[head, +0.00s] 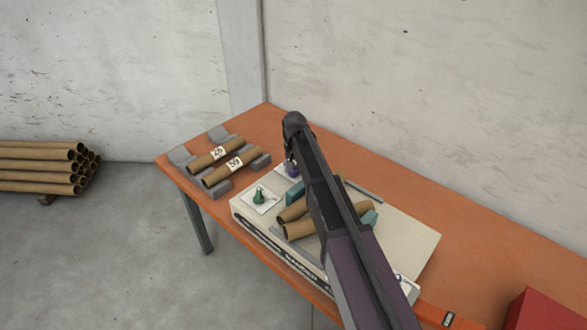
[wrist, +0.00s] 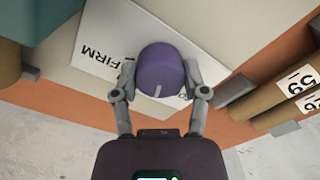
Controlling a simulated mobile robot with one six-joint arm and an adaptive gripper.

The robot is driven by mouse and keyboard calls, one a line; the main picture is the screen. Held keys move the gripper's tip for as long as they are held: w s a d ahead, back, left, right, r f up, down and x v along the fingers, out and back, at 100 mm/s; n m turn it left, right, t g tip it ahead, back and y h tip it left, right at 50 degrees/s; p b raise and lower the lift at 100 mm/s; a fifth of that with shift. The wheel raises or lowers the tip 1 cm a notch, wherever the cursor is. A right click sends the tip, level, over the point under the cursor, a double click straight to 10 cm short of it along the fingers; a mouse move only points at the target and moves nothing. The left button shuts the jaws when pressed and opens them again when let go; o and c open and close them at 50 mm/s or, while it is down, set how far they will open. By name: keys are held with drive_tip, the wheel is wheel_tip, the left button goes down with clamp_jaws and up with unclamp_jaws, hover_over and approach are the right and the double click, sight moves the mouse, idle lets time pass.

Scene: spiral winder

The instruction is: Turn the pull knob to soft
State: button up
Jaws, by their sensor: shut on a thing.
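The pull knob (wrist: 160,66) is a round purple knob with a white pointer line, on a white label plate (wrist: 105,38). The word FIRM shows upside down on the plate, left of the knob; lettering at the lower right is mostly hidden by my finger and the knob. The pointer line points toward the bottom of the wrist view, slightly left. My gripper (wrist: 159,76) is shut on the knob, one finger on each side. In the head view a bit of the purple knob (head: 291,171) shows beside my arm, which hides the rest.
A green knob (head: 259,195) stands on its own white plate at the machine's left corner. Cardboard tubes (head: 297,229) lie on the winder, partly behind my arm. Two labelled tubes (head: 222,172) rest on grey holders on the orange table (head: 490,270). A red box (head: 545,312) is at right.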

drive_tip(key=n, duration=0.3)
drive_tip(key=shift+n, duration=2.3)
drive_tip(key=o, duration=1.1)
drive_tip(key=shift+o, duration=0.2)
